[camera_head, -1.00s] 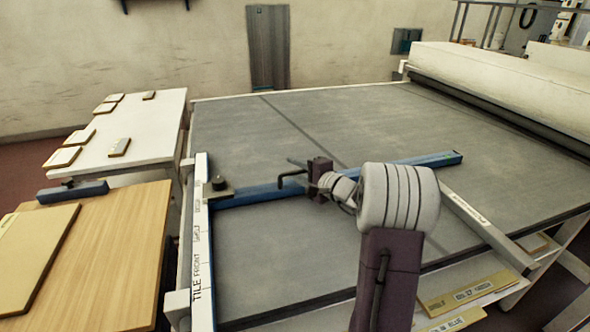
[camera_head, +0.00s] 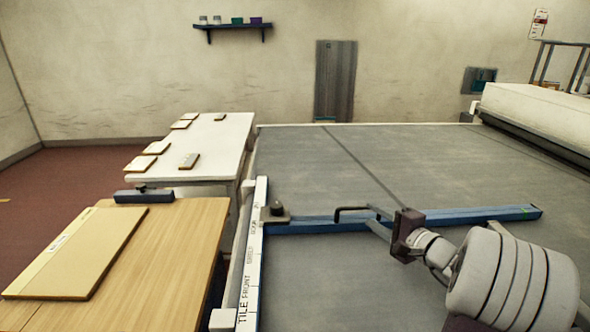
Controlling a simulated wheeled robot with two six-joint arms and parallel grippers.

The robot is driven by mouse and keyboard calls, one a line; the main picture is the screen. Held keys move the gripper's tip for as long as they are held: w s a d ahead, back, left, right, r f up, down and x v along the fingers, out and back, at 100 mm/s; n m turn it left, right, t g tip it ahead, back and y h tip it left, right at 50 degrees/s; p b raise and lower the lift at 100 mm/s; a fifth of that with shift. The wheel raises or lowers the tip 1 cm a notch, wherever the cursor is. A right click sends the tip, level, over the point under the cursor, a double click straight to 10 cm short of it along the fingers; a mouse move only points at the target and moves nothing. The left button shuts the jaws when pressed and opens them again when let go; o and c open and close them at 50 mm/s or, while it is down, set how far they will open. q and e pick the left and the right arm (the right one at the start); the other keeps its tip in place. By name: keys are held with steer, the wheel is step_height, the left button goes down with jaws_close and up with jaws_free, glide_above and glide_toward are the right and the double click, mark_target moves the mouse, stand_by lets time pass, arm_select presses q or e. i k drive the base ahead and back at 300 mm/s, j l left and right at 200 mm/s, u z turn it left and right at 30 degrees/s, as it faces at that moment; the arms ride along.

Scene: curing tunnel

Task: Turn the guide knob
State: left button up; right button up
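A small dark knob (camera_head: 277,207) stands on a flat bracket at the left end of the blue guide bar (camera_head: 310,224). The bar lies across the grey belt, and its left end meets the white rail (camera_head: 252,255) marked "TILE FRONT". My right gripper (camera_head: 354,218) comes in from the lower right over the bar, to the right of the knob and apart from it. Its two thin fingers stand apart with nothing between them. My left gripper is not in view.
A wooden table (camera_head: 165,260) with a large pale board (camera_head: 80,252) and a dark blue block (camera_head: 143,195) is at left. Behind it, a white table (camera_head: 215,145) bears several small tiles. A white roller housing (camera_head: 540,112) stands at far right. The belt (camera_head: 400,160) is otherwise clear.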

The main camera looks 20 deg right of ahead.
mark_target(275, 208)
steer(key=k+l, duration=0.1)
steer(key=k, duration=0.4)
steer(key=k+l, duration=0.15)
steer(key=k, duration=0.35)
